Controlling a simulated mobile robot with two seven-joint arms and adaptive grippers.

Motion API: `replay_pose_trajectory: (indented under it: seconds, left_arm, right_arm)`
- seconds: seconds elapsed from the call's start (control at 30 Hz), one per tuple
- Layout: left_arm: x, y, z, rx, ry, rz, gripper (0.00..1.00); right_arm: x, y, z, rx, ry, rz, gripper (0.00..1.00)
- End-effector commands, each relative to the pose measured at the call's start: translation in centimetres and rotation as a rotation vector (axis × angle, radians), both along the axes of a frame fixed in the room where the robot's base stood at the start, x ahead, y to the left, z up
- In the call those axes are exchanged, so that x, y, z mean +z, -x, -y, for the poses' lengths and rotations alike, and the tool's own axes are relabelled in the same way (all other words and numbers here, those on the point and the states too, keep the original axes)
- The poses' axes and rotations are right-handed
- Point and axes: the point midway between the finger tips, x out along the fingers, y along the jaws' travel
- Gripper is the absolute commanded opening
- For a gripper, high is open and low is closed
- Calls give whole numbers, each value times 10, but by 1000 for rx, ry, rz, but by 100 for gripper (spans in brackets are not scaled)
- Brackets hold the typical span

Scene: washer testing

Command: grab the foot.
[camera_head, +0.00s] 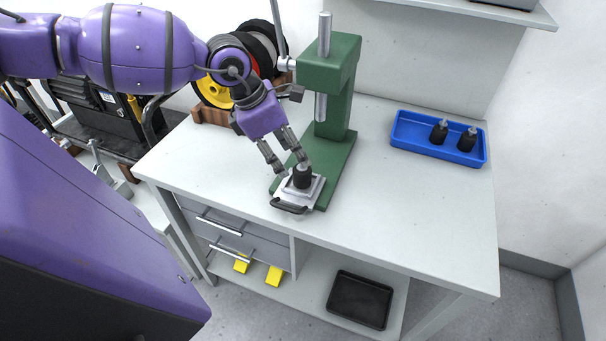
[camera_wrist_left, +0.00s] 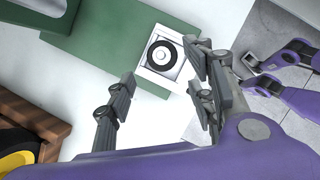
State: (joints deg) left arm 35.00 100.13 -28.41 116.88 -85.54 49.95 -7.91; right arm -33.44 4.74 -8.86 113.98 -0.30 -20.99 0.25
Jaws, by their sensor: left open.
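The foot (camera_head: 302,177) is a black round rubber piece with a metal stud, standing upright on a light metal fixture (camera_head: 312,193) with a black handle at the base of the green press. In the left wrist view the foot (camera_wrist_left: 163,57) shows from above as a black ring with a pale centre. My left gripper (camera_head: 289,164) is open and empty, its fingers pointing down just above and beside the foot. In the left wrist view the open fingers (camera_wrist_left: 162,72) lie on either side of the foot's line. No contact is visible.
The green press (camera_head: 331,72) rises right behind the gripper. A blue tray (camera_head: 405,139) with two more black feet (camera_head: 438,132) stands at the right. Spools (camera_head: 214,91) stand at the back left. The front right of the table is clear. Part of my right gripper (camera_wrist_left: 257,72) shows in the left wrist view.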

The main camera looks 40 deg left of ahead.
Motion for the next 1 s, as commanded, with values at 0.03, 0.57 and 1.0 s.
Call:
replay_pose_trajectory:
  seconds: [0.03, 0.57, 1.0]
  left_arm:
    - [-6, -2, 4, -2, 4, 1, 49]
    - [-45, -15, 18, 2, 2, 2, 49]
    - [-44, -15, 18, 2, 2, 3, 0]
  right_arm:
    - [-4, 6, 1, 1, 2, -12, 42]
    - [9, -20, -6, 0, -9, 38, 42]
    - [3, -7, -4, -3, -7, 13, 42]
